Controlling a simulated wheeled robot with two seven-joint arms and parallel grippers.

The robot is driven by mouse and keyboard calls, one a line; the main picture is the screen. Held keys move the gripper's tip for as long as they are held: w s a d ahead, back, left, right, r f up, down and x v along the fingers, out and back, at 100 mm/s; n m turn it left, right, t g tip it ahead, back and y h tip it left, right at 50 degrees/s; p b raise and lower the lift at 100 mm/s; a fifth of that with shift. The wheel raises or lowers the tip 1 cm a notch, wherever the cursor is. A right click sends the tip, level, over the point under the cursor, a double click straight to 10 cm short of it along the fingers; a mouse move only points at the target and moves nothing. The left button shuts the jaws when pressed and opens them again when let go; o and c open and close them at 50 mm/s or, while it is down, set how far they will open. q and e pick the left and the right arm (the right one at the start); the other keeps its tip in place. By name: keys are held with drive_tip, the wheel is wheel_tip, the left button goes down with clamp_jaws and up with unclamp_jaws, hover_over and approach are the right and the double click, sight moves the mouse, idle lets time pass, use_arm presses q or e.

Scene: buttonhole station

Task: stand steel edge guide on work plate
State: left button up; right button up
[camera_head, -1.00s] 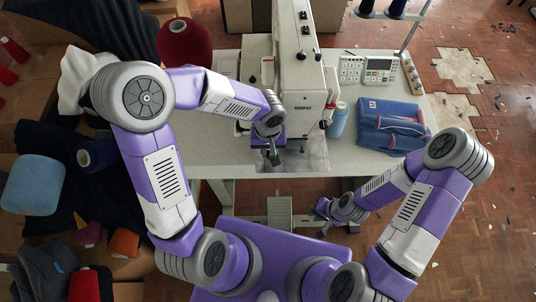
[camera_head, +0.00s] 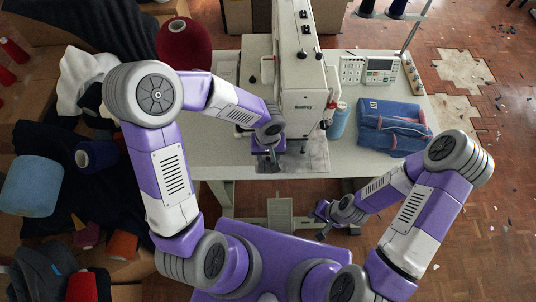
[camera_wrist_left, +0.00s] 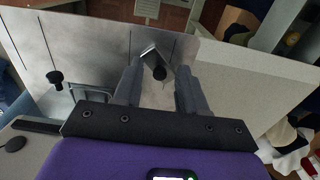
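My left gripper (camera_head: 270,156) is low over the grey steel work plate (camera_head: 312,157), beside the sewing machine's head. In the left wrist view, its two fingers (camera_wrist_left: 160,78) point at the plate (camera_wrist_left: 100,48). The steel edge guide (camera_wrist_left: 150,56), a small bent metal piece with a black knob, sits between the fingertips and looks held and tilted. Whether its foot touches the plate cannot be told. In the head view the guide is mostly hidden by the gripper. My right gripper (camera_head: 322,228) hangs low in front of the table, and its fingers are too small to read.
The sewing machine (camera_head: 312,85) stands just behind the plate. A blue thread cone (camera_head: 339,121), folded denim (camera_head: 392,126) and a control panel (camera_head: 368,69) are on the right of the white table (camera_head: 200,160). A red cone (camera_head: 184,43) stands at the back left.

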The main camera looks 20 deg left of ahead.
sight(268, 158)
use_arm(q)
drive_tip(key=shift+r, duration=0.1)
drive_tip(key=shift+r+p, duration=0.3)
wheel_tip(268, 158, up, 12)
drive_tip(key=p, duration=0.2)
drive_tip(key=shift+f, duration=0.25)
